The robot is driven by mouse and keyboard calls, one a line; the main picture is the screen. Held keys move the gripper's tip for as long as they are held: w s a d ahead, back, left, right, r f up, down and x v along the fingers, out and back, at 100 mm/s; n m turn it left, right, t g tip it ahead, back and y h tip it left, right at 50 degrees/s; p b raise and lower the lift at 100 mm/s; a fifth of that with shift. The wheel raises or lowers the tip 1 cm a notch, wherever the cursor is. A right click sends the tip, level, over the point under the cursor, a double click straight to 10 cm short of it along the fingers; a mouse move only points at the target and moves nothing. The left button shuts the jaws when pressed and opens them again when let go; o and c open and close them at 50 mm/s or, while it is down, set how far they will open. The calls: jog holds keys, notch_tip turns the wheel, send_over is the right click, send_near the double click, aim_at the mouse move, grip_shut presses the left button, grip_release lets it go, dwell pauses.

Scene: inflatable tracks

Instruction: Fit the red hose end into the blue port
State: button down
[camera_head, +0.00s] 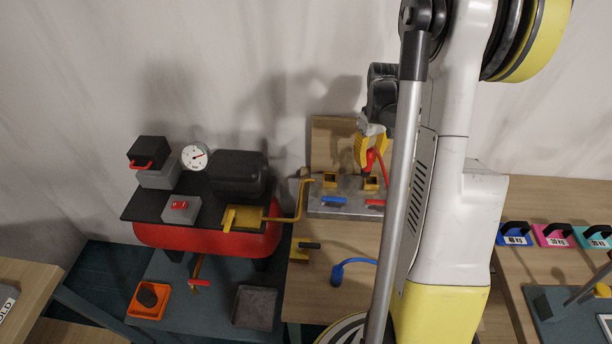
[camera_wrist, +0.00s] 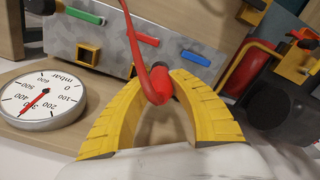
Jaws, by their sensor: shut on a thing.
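My gripper (camera_head: 371,158) has yellow ribbed fingers and is above the grey metal manifold (camera_head: 315,205) at the back of the table. In the wrist view its fingertips (camera_wrist: 161,84) close around the red hose end (camera_wrist: 158,88). The red hose (camera_wrist: 136,42) runs up from there past the manifold face. The manifold (camera_wrist: 112,28) carries green, red and blue bars. The blue bar (camera_wrist: 195,58) is just beyond the right finger; it also shows in the head view (camera_head: 375,202). Yellow square sockets (camera_head: 330,180) sit on the manifold. The hose end appears apart from them; the blue port's opening cannot be made out.
A dial gauge (camera_wrist: 40,100) is close to the left finger in the wrist view.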

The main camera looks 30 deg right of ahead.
jog(key=shift+w+a+f+b, duration=0.5)
jog(key=shift+w+a+f, duration=0.25)
jog(key=shift+w+f, duration=1.05)
jog(key=shift+w+a+f+b, duration=0.5)
jog(key=shift+w+a+f, duration=0.3)
jog(key=shift+w+f, duration=1.05)
jog(key=shift+w+a+f+b, duration=0.5)
jog(key=shift+w+a+f, duration=0.25)
jog(key=shift+w+f, duration=1.05)
jog(key=shift+f, duration=0.1)
jog(key=c, duration=1.2)
grip_release()
